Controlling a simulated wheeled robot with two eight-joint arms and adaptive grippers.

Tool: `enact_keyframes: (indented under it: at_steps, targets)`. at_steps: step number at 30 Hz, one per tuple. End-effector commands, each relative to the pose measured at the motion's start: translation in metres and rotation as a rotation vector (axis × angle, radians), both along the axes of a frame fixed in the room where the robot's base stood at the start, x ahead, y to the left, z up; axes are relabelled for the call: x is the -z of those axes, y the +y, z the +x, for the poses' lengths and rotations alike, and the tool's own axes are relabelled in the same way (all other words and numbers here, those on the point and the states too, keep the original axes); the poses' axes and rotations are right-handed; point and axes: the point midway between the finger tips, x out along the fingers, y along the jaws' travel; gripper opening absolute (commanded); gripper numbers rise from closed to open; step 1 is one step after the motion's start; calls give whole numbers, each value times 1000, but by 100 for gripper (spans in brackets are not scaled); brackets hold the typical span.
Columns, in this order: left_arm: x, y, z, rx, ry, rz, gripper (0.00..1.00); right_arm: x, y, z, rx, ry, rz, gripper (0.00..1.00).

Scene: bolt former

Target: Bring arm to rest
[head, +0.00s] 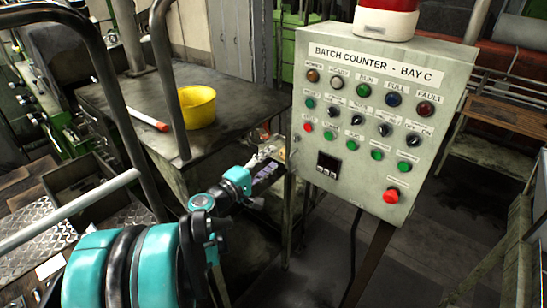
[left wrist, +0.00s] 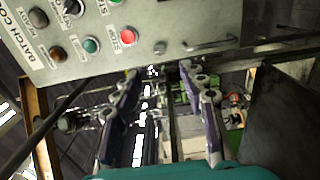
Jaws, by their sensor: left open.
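My left arm reaches in from the lower left in the head view. My left gripper (head: 270,165) is at its end, just left of the grey control panel (head: 437,107) and near the right edge of the metal table. In the left wrist view my left gripper (left wrist: 160,78) has its two fingers spread apart with nothing between them. No contact between gripper and panel can be made out. My right gripper is not in view.
A bent dark rail (head: 115,90) stands at the left. A red emergency-type button (head: 391,195) sticks out low on the panel.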

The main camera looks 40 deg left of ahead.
Motion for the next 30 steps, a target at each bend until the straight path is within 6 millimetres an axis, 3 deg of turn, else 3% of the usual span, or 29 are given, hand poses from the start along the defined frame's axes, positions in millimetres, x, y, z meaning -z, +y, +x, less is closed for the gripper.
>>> enact_keyframes:
  at_steps: [13,17,20,23,27,30]
  targets:
    - [0,-1,1,1,1,1,42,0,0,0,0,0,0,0]
    - [16,-22,3,40,42,45,42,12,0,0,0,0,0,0]
    - [51,-67,2,121,132,152,42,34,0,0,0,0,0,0]
    - [103,-126,-11,242,259,328,42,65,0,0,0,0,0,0]
    - [185,-196,-54,426,434,650,42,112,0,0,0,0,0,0]
    - [240,-224,-95,542,538,909,42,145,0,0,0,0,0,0]
